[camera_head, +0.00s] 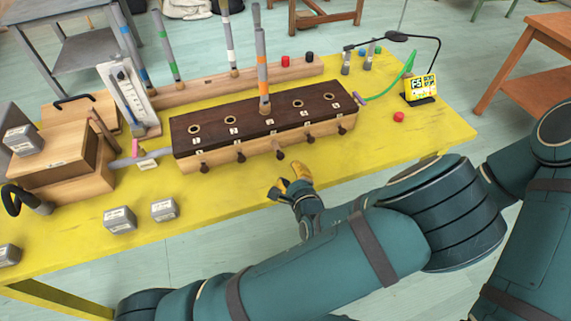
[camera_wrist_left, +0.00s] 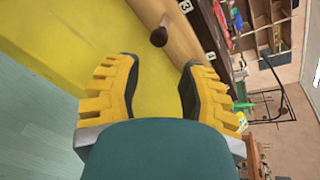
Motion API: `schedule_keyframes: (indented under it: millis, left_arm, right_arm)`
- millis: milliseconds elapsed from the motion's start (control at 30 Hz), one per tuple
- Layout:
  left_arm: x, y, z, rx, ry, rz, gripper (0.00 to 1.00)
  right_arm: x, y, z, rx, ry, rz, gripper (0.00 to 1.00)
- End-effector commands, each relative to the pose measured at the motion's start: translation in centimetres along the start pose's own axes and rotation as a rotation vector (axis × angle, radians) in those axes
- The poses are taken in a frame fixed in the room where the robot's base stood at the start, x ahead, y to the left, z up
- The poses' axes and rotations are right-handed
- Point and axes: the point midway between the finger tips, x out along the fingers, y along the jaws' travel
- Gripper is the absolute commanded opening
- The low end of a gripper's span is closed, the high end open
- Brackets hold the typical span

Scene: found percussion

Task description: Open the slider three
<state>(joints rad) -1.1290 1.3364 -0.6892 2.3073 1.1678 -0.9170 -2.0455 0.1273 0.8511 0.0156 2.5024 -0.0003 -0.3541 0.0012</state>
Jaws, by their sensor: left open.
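A long wooden box (camera_head: 310,141) with a dark top stands on the yellow table. Its top has a row of numbered holes, and dark knobs stick out along its front. The third knob, slider three (camera_head: 280,154), is in the middle of that row. In the left wrist view, a dark knob (camera_wrist_left: 159,37) shows near a label reading 3. My left gripper (camera_head: 289,180) is open and empty, just in front of the third knob. In the left wrist view its yellow fingers (camera_wrist_left: 160,66) are apart, with the knob beyond their tips, roughly between them. My right gripper is out of view.
A grey-and-orange tube (camera_head: 262,70) stands upright in the box's middle hole. Grey metal blocks (camera_head: 120,220) lie on the left of the yellow table (camera_head: 230,210). A red ball (camera_head: 399,117) and a yellow display (camera_head: 421,87) are at the right.

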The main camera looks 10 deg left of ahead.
Motion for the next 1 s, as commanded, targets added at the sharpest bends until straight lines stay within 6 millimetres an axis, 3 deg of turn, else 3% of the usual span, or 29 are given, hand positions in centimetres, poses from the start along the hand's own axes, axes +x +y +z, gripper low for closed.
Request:
schedule_keyframes:
  millis: [100, 300, 1000]
  left_arm:
    - [-1.6, -0.1, 0.0, 0.0, 0.001, -0.002, 0.4]
    - [-2.6, 0.0, 0.0, 0.0, 0.0, 0.0, 0.4]
    - [-2.6, 0.0, 0.0, 0.0, 0.0, 0.0, 0.4]
  right_arm:
    - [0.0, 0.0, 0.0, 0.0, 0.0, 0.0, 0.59]
    - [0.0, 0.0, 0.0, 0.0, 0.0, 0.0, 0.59]
    - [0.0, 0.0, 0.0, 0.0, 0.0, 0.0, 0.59]
